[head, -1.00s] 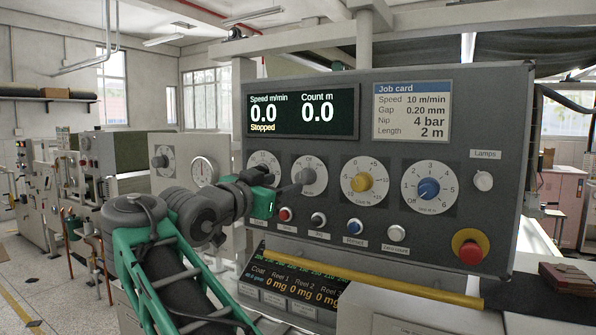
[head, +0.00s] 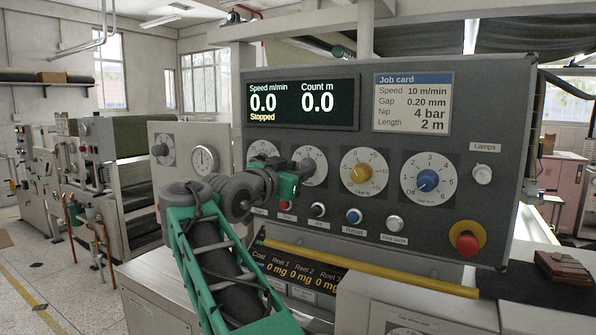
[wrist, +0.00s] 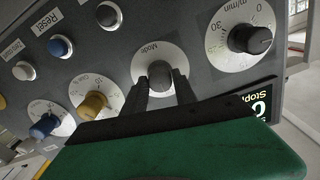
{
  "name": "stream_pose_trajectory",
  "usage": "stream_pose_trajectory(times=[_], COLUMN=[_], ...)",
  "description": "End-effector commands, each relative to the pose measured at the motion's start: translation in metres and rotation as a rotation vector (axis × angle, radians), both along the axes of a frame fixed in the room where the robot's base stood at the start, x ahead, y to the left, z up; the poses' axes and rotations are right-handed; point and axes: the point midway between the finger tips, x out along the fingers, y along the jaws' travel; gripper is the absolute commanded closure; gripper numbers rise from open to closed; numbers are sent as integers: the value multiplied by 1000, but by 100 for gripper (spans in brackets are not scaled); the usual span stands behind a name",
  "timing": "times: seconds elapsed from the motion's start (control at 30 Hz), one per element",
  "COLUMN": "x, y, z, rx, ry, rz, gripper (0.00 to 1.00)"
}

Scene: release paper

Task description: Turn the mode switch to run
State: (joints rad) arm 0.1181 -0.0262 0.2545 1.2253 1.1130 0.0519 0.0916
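The mode switch, a dark grey knob on a round white dial, is in the middle of the wrist view (wrist: 160,76), with "Mode" printed beside it. In the head view its dial (head: 314,171) is partly hidden by my gripper (head: 302,166). In the wrist view my gripper (wrist: 162,84) is open, its two dark fingers on either side of the knob, with a narrow gap seeming to show. I cannot tell whether either finger touches it. The knob's pointer and the run mark are not readable. The display (head: 301,102) reads "Stopped", speed 0.0, count 0.0.
A black speed knob (wrist: 250,39) and a yellow knob (wrist: 92,105) flank the mode dial. A blue knob (head: 428,181) and a red emergency button (head: 467,244) are farther right. Several push buttons run below the dials. A yellow bar (head: 372,268) crosses below the panel.

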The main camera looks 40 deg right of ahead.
Motion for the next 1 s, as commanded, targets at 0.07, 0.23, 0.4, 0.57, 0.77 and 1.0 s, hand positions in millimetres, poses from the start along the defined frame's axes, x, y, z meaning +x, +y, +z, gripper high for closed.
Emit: stream_pose_trajectory(times=[0.07,0.23,0.4,0.57,0.77,1.0], x=[0,0,0,0,0,0], y=[0,0,0,0,0,0], z=[0,0,0,0,-2,-5], rx=[0,0,0,0,9,48], ry=[0,0,0,-1,-25,-134], rz=[0,0,0,0,0,0], gripper=[74,88,100,100,100,100])
